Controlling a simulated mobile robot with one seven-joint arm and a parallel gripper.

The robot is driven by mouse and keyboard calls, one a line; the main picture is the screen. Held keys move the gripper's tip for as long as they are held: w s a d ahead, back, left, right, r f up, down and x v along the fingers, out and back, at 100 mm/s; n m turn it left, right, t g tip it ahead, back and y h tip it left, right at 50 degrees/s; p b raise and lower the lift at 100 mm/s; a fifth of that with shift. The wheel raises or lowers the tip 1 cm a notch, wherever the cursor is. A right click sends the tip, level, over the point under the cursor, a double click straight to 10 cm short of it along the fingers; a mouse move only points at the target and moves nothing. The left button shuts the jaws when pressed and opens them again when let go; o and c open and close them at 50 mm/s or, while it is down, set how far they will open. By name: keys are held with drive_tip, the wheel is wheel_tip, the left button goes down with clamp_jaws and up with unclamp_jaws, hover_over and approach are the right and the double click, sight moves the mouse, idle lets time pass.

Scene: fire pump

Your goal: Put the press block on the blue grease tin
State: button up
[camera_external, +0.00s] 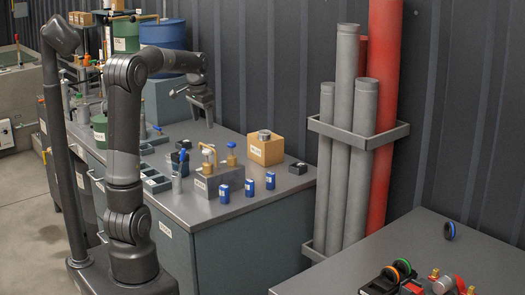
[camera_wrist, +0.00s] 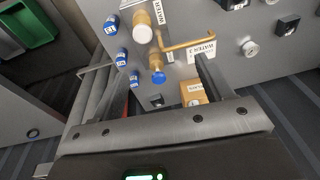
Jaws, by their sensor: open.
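My gripper (camera_external: 203,108) is raised over the bench, apart from everything on it. In the wrist view its two fingers (camera_wrist: 152,72) are wide apart with nothing held. Several small blue tins with white labels stand in front of the grey valve block, including one at the left (camera_external: 223,193), one in the middle (camera_external: 249,186) and one at the right (camera_external: 270,180). Blue tins also show in the wrist view (camera_wrist: 121,57). A tan labelled block (camera_external: 264,150) with a silver piece on top stands behind them, partly seen in the wrist view (camera_wrist: 192,91). I cannot tell which thing is the press block.
The grey valve block (camera_external: 220,182) carries upright brass fittings and a pipe. A small dark block (camera_external: 298,168) sits near the bench's right end. The bench front right (camera_external: 240,212) is clear.

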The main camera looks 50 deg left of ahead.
drive_tip(key=s+d+r+t, duration=0.1)
drive_tip(key=s+d, duration=0.4)
drive_tip(key=d, duration=0.3)
drive_tip(key=s+d+t, duration=0.1)
drive_tip(key=s+d, duration=0.3)
drive_tip(key=d, duration=0.4)
drive_tip(key=s+d+f+t, duration=0.1)
drive_tip(key=s+d+f, duration=0.1)
drive_tip(key=s+d, duration=0.2)
drive_tip(key=s+d+f+h, duration=0.1)
drive_tip(key=s+d+f, duration=0.1)
drive_tip(key=s+d, duration=0.2)
drive_tip(key=shift+s+f+t, duration=0.4)
drive_tip(key=shift+s, duration=0.7)
